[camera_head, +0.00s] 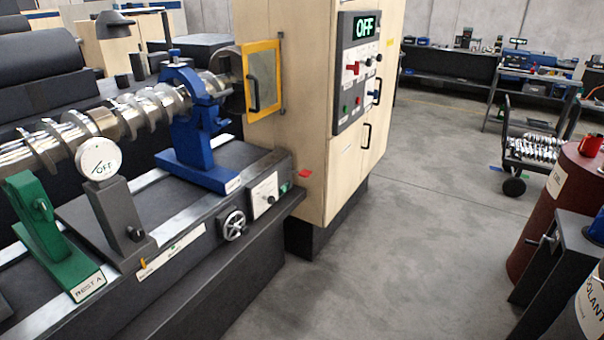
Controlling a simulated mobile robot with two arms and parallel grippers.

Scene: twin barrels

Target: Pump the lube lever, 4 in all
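I cannot single out the lube lever for certain, as most labels are too small to read. A small yellow-tipped part (146,261) sits on the front of the machine bed at a white label strip (172,252). A small front panel (264,196) carries a dial and a green button, with a handwheel (232,225) beside it. A crank with a dark knob (530,242) sticks out of a dark box at the right edge. Neither of my grippers is in view.
A crankshaft (130,115) lies along the machine, held by a blue rest (200,130), with a green rest (50,235) nearer. A brown barrel (545,205) stands right. The grey floor between is clear.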

